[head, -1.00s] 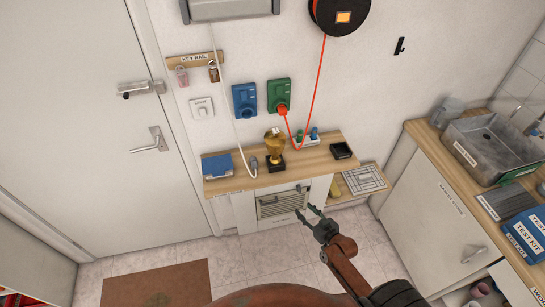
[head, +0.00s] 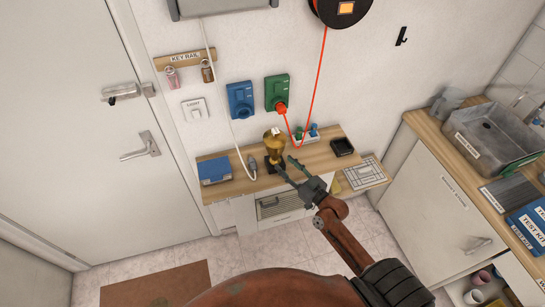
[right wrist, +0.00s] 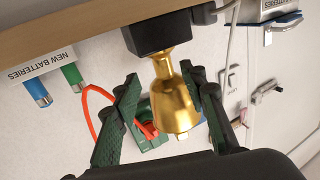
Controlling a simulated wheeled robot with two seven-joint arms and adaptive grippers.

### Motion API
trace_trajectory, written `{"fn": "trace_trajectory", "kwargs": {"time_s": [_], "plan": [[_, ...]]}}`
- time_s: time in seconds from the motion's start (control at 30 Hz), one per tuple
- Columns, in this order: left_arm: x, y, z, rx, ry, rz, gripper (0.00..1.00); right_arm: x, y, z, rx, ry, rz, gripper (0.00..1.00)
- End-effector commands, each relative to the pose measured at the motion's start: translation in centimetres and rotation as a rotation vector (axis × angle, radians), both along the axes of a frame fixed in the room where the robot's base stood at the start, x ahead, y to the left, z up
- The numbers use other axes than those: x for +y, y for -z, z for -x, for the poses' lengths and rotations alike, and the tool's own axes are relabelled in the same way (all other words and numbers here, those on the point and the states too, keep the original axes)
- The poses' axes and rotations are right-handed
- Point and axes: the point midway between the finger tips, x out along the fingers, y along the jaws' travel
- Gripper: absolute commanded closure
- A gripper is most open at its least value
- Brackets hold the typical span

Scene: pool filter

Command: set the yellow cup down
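A gold, trophy-shaped cup (head: 271,143) on a black base stands upright on the wooden shelf (head: 236,186) against the wall. My right gripper (head: 284,165) is in front of it, with its fingertips near the base. In the right wrist view, which is turned upside down, the gold cup (right wrist: 174,105) lies between the two dark fingers of the right gripper (right wrist: 160,75). A clear gap shows on the left side; the right finger is close to the cup, and contact is unclear. The fingers are open. My left gripper is out of view.
A blue box (head: 214,170) and a white cable plug are left of the cup. A battery holder (head: 306,132) and a black tray (head: 342,146) are to its right. A red cable (head: 312,90) hangs close behind. The shelf's front left is clear.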

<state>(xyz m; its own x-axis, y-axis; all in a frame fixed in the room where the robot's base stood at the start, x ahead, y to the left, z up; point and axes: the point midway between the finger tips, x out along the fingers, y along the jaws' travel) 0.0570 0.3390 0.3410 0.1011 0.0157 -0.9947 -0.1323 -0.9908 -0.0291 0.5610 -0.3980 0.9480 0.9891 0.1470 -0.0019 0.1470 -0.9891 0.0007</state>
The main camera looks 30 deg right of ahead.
Motion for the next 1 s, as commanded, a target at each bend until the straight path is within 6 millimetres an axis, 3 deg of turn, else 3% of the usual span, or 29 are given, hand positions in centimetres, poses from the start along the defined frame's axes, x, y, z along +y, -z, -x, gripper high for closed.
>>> {"fn": "trace_trajectory", "kwargs": {"time_s": [0.43,0.8,1.0], "plan": [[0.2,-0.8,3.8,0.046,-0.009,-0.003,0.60,1.2,-0.7,-5.6,-0.003,0.000,-0.003,0.61],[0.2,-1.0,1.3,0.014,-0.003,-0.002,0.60,1.3,-0.4,-6.7,0.001,0.000,0.000,0.61],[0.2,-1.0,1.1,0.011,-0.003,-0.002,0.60,1.3,-0.4,-6.6,0.001,0.000,-0.001,0.75]]}}
